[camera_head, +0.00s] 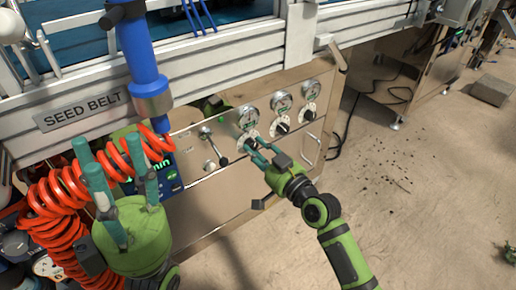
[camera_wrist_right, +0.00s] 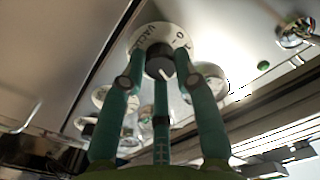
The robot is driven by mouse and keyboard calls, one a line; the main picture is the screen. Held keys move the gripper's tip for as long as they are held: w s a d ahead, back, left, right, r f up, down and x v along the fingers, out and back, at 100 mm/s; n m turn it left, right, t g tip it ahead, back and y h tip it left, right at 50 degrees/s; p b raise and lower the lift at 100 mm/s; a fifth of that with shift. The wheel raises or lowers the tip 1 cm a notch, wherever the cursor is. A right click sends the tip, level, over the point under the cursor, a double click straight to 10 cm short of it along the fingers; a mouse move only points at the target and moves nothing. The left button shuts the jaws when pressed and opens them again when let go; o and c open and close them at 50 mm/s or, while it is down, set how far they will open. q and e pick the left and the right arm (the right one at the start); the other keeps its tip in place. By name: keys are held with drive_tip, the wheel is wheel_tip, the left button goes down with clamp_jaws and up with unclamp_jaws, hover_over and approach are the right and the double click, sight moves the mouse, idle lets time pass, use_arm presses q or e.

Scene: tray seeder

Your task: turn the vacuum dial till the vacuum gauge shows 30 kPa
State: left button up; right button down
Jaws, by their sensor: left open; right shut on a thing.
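The vacuum dial, a white disc with a black knob, is at the left of three dials on the panel in the head view (camera_head: 247,135). In the right wrist view it is straight ahead, with partly hidden lettering that starts "VACU" (camera_wrist_right: 152,35). My right gripper (camera_head: 256,147) is shut on its black knob (camera_wrist_right: 160,62). The vacuum gauge (camera_head: 249,116) sits just above the dial; its needle is too small to read. My left gripper (camera_head: 112,155) is open and empty, fingers up, at the left by the red coiled hose.
Two more gauges (camera_head: 281,101) with dials stand to the right on the same panel. A lever (camera_head: 214,144) is left of the dial. The red coiled hose (camera_head: 60,195) and a blue cylinder (camera_head: 140,50) crowd my left arm. The floor at right is mostly clear.

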drive_tip(key=c, duration=0.9)
unclamp_jaws()
drive_tip(key=shift+r, duration=0.25)
drive_tip(key=shift+c, duration=0.2)
drive_tip(key=shift+f, duration=0.1)
drive_tip(key=v, duration=1.2)
